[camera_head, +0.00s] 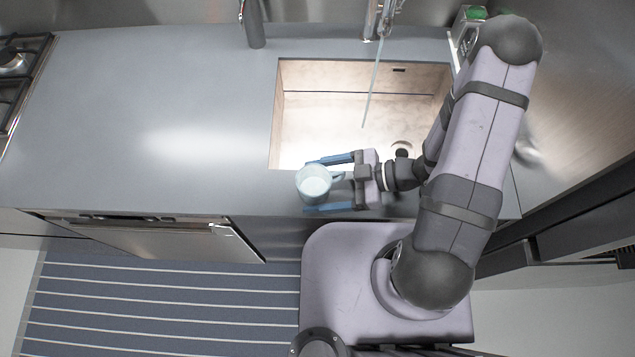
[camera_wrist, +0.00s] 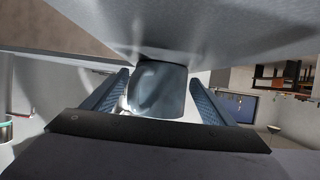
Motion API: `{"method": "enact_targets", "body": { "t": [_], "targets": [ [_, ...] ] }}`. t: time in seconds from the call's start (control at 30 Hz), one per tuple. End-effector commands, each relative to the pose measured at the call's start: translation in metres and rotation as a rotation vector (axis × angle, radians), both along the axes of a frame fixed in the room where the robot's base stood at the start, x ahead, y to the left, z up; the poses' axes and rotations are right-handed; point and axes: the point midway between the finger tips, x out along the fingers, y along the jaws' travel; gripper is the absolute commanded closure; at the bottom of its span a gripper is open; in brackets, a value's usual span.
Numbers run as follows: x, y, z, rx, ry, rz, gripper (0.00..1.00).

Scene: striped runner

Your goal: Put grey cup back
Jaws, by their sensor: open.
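The grey cup (camera_head: 313,181) is at the front edge of the counter, just below the sink's front left corner in the head view. Its handle points right, toward my gripper's palm. My gripper (camera_head: 328,183) is open, with one blue finger on the far side of the cup and one on the near side. In the wrist view the cup (camera_wrist: 158,90) sits between the two blue fingers (camera_wrist: 160,98), with gaps beside it. I cannot tell whether the cup's base touches the counter.
The sink (camera_head: 320,125) is behind the cup, with a faucet (camera_head: 376,70) over it. The grey counter (camera_head: 130,120) is clear to the left, up to a stove (camera_head: 18,75).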

Motion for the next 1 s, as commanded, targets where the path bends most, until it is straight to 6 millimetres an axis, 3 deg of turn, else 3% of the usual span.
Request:
{"method": "enact_targets", "body": {
  "t": [0.17,0.6,1.0],
  "targets": [
    [0.001,-0.011,0.005,0.001,-0.002,-0.003,0.22],
    [0.001,-0.062,0.026,-0.001,-0.004,-0.004,0.22],
    [0.000,-0.069,0.031,0.001,0.000,0.001,0.22]
  ]
}}
